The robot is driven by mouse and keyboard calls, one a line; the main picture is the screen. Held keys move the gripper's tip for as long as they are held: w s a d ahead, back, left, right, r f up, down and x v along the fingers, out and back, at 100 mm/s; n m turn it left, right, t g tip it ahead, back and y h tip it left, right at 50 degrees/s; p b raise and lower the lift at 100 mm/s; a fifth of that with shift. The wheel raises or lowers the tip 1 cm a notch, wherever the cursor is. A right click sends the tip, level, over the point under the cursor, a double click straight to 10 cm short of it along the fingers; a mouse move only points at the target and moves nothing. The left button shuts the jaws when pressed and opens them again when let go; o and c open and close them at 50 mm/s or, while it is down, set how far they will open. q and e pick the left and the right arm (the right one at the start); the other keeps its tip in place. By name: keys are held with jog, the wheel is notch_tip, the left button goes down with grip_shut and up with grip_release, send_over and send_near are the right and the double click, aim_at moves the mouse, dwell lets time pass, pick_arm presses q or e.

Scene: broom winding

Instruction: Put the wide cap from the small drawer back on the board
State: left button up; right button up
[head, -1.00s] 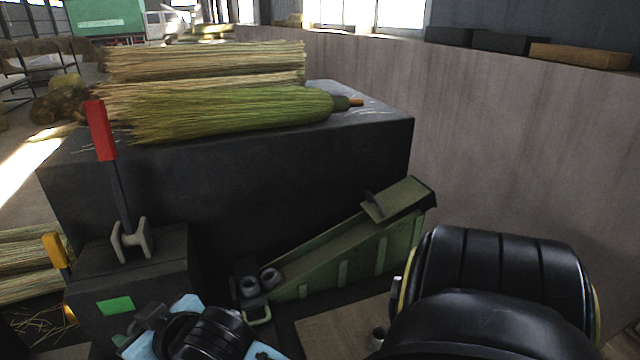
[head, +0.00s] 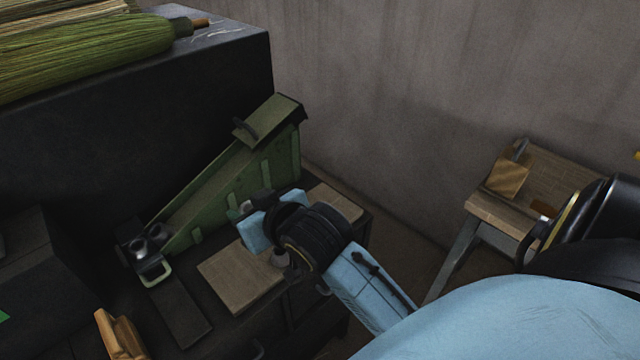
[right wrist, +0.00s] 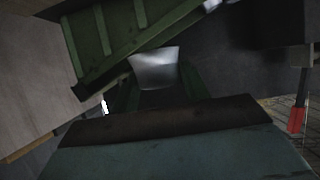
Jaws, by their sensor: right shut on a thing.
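My right gripper (head: 246,208) is in the middle of the head view, above the low dark bench beside the green ramp-shaped machine (head: 225,185). I cannot make out the small drawer. My left gripper is out of view.
A tall dark block (head: 130,130) with brooms (head: 90,55) on top stands behind the machine. A dark slab (head: 178,312) lies left of the board. A wooden-topped stand (head: 490,215) with a tan block (head: 509,176) is at right. Open floor lies between bench and stand.

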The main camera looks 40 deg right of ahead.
aim_at(247, 204)
pick_arm(q)
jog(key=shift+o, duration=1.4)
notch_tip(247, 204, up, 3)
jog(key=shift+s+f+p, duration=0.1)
jog(key=shift+p, duration=1.15)
pick_arm(e)
jog(key=w+f+y, duration=0.1)
jog(key=w+f, duration=0.1)
jog(key=f, duration=0.1)
jog(key=w+d+f+n+y+b, duration=0.1)
jog(key=w+f, duration=0.1)
jog(key=f, duration=0.2)
jog(key=w+d+f+n+y, duration=0.1)
jog(key=w+f, duration=0.1)
jog(key=f, duration=0.1)
jog(key=shift+w+f, duration=0.15)
jog(key=shift+f, duration=0.1)
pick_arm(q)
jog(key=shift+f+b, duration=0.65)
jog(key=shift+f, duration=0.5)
pick_arm(e)
jog(key=shift+f, duration=2.3)
jog(key=o, duration=1)
jog(key=shift+d+f, duration=0.1)
